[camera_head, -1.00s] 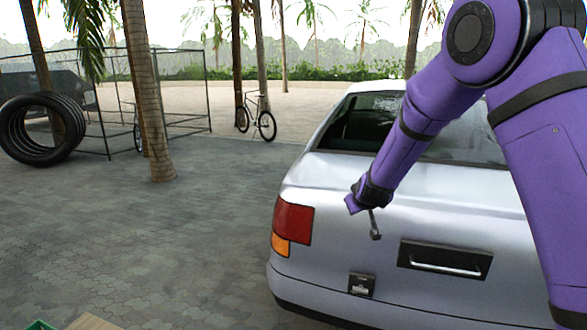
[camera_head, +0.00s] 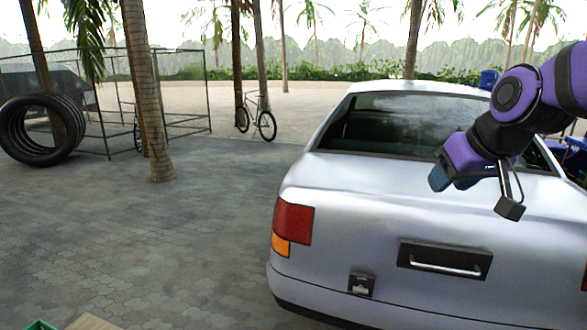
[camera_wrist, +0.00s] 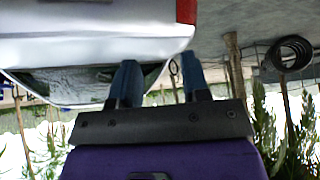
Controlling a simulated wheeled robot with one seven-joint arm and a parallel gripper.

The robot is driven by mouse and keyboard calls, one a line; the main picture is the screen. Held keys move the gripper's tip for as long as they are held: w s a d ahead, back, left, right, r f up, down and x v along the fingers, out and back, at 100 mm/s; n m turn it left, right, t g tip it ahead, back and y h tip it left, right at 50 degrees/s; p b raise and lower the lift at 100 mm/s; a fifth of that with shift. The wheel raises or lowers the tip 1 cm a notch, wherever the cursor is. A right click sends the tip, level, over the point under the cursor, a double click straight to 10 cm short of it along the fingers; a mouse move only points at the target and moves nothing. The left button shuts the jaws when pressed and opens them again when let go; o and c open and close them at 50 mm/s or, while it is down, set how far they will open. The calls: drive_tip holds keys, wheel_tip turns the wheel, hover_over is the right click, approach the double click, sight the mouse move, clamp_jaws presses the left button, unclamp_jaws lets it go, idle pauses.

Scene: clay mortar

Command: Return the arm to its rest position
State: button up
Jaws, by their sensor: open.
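My gripper (camera_head: 442,178) is raised in front of the rear of the silver car (camera_head: 340,195), at the right of the head view. My purple arm comes in folded from the right edge. In the wrist view, the two blue fingers of my gripper (camera_wrist: 158,78) are spread apart with nothing between them. The wrist view is upside down, with the car (camera_wrist: 90,48) at the top.
A dark handle plate (camera_head: 443,261) and a small latch (camera_head: 361,285) sit on the car's rear. Stacked tyres (camera_head: 40,130), palm trunks (camera_head: 150,110) and a bicycle (camera_head: 257,120) stand left and behind. The paving (camera_head: 150,235) left of the car is mostly clear.

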drive_tip(key=s+d+m, duration=0.1)
drive_tip(key=s, duration=0.7)
drive_tip(key=s+d+m+g+h, duration=0.1)
drive_tip(key=s+d, duration=0.1)
drive_tip(key=s, duration=0.7)
drive_tip(key=shift+d+f+g+h, duration=0.2)
drive_tip(key=shift+d+g+h, duration=0.05)
drive_tip(key=shift+g+h, duration=0.05)
